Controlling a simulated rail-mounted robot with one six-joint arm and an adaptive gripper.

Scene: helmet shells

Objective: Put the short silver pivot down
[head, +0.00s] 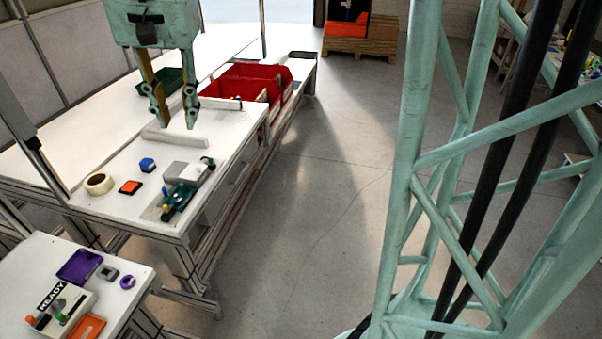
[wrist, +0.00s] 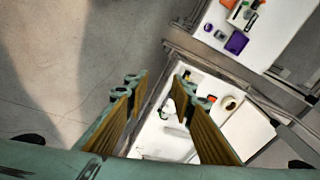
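My gripper (head: 177,120) hangs high over the long white worktable (head: 120,158), its fingers pointing down. The wrist view also shows my gripper (wrist: 160,88) with its two fingers wide apart and nothing held between them. I cannot make out a short silver pivot for sure in either view. A small grey block with a dark centre (head: 107,273) lies on the nearer small table between a purple tray (head: 79,266) and a purple ring (head: 127,282). It also shows in the wrist view (wrist: 220,35).
The worktable holds a tape roll (head: 98,184), an orange pad (head: 130,187), a blue block (head: 147,164), a grey-and-green fixture (head: 180,195) and a white bar (head: 176,138). Red bins (head: 250,82) stand at its far edge. A box marked READY (head: 62,308) sits on the near table.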

